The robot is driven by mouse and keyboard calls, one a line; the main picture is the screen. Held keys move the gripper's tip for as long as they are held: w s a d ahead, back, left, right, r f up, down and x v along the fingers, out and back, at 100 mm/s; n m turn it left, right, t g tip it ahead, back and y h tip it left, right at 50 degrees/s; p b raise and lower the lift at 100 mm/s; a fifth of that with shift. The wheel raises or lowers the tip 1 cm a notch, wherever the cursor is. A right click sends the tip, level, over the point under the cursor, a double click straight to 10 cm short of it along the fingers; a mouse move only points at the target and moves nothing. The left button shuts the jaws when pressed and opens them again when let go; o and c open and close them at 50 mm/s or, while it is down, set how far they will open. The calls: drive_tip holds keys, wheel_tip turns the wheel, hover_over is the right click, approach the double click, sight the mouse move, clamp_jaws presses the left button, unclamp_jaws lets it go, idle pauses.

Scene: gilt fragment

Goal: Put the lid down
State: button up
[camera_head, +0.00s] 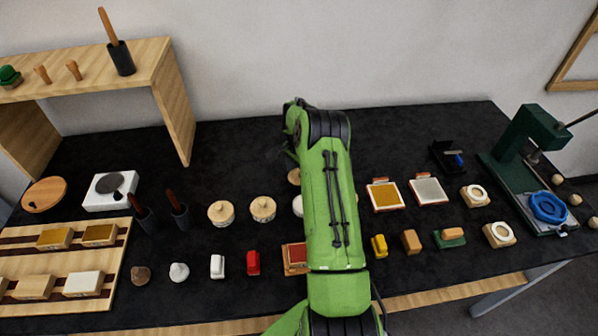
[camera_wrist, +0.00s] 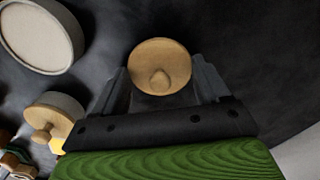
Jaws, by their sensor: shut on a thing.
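A round wooden lid (camera_wrist: 160,57) with a small knob is between the two fingers of my gripper (camera_wrist: 162,74) in the wrist view. The gripper is shut on it. In the head view my green arm hides the gripper, and a pale wooden round edge (camera_head: 293,177), perhaps this lid, shows just left of the arm. Below it a white round pot (camera_head: 297,206) is partly hidden by the arm. A pale round piece with a raised rim (camera_wrist: 37,36) is at the upper left of the wrist view, apart from the lid.
Two lidded pots (camera_head: 220,213) (camera_head: 263,209) stand left of my arm. A lidded pot (camera_wrist: 55,112) also shows in the wrist view. Small blocks (camera_head: 253,263) line the front. Framed pads (camera_head: 384,196) and a green press (camera_head: 525,140) are to the right. The back of the black table is mostly clear.

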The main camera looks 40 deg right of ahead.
drive_tip(key=o, duration=1)
drive_tip(key=shift+f, duration=0.15)
wheel_tip(320, 180, up, 13)
drive_tip(key=p, duration=0.1)
drive_tip(key=s+a+r+n+t+h, duration=0.1)
drive_tip(key=s+a+r+n, duration=0.25)
drive_tip(key=a+r, duration=0.5)
drive_tip(key=s+a+r+n+t+h, duration=0.1)
drive_tip(key=s+a+r+n, duration=0.1)
drive_tip(key=a+r+n, duration=0.5)
drive_tip(key=s+a+n+t, duration=0.1)
drive_tip(key=s+a+n, duration=0.1)
drive_tip(key=s+a, duration=0.3)
drive_tip(key=s+a+n+t+y, duration=0.1)
drive_tip(key=s+a+n, duration=0.2)
drive_tip(key=s, duration=0.5)
drive_tip(key=s+a+r+n+t+y, duration=0.1)
drive_tip(key=s+a+n, duration=0.2)
drive_tip(key=s+a, duration=0.3)
drive_tip(key=shift+s+a+r+t, duration=0.1)
drive_tip(key=shift+s+a+t, duration=0.25)
drive_tip(key=shift+s, duration=0.4)
